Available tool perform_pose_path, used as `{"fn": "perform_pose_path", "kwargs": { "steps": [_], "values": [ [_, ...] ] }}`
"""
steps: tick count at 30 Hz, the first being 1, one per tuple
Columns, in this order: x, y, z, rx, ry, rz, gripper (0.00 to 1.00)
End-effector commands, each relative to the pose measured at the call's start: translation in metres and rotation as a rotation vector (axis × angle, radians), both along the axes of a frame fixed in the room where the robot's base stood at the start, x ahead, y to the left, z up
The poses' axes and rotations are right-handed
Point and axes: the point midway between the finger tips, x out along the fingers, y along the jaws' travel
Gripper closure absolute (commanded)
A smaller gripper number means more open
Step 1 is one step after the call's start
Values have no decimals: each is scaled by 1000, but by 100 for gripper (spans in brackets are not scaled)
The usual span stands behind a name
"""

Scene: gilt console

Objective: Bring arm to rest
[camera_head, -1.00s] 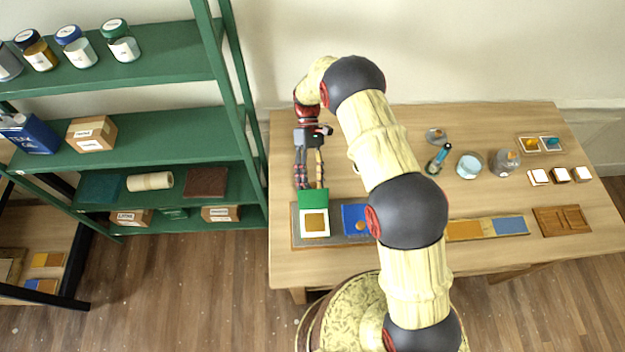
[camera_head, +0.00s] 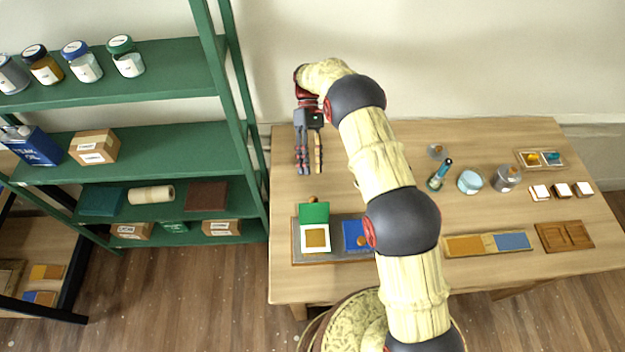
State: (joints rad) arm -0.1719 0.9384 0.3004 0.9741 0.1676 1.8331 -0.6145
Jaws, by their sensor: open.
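My gripper (camera_head: 309,170) is at the far left part of the wooden table (camera_head: 400,285), with its fingers pointing toward the table's front. The two fingers are apart and nothing shows between them. A small brown knob-like object (camera_head: 312,199) shows just behind the box. My arm runs from the bottom middle up to the back of the table and hides part of the tabletop.
A grey board (camera_head: 300,258) bears the box and a blue square (camera_head: 354,234). Green shelving (camera_head: 170,140) stands at left.

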Motion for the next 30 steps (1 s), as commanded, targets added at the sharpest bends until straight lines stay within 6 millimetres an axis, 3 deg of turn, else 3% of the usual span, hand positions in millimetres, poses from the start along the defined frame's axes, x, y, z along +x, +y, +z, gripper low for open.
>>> {"fn": "perform_pose_path", "kwargs": {
  "steps": [7, 24, 28, 30],
  "values": [
    [15, 0, 11, 0, 0, 0, 60],
    [15, 0, 12, -7, 0, -5, 60],
    [24, 1, 1, -50, -49, -47, 60],
    [24, 0, -15, -87, -78, -79, 60]
  ]
}}
